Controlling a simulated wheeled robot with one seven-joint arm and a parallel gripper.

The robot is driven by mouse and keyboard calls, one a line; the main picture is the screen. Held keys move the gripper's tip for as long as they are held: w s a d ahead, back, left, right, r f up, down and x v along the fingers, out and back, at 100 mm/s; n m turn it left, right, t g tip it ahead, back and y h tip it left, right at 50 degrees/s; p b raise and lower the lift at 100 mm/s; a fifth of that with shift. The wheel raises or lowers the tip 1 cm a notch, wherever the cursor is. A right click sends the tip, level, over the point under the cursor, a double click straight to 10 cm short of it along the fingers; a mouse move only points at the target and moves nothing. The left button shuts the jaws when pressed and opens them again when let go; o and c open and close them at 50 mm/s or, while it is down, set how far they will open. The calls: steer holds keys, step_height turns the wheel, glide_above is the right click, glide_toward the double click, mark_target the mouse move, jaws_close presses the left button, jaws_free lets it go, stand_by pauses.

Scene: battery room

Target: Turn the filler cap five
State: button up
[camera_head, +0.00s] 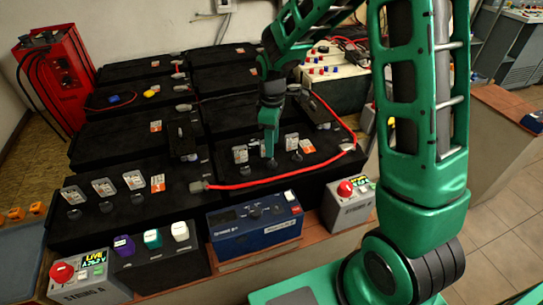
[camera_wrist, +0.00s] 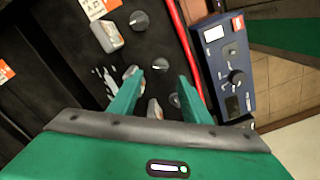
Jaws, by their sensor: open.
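The filler caps are small dark round knobs with pale tags beside them; I cannot read which one is number five. In the head view, my gripper (camera_head: 270,150) points down over the front right battery (camera_head: 330,165), and its fingers partly hide the caps there. One cap (camera_head: 296,157) shows to its right. In the wrist view, my gripper (camera_wrist: 159,82) is open. Contact cannot be told.
A red cable (camera_head: 285,180) crosses the front right battery. A blue meter box (camera_head: 255,224) stands in front of it. Grey boxes with red buttons stand at left (camera_head: 88,277) and right (camera_head: 350,203). The front left battery (camera_head: 120,225) carries more caps. A red charger (camera_head: 60,80) stands back left.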

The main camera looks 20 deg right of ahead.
mark_target(272, 160)
step_height(272, 160, down, 6)
steer(key=shift+f, duration=0.2)
steer(key=c, duration=1)
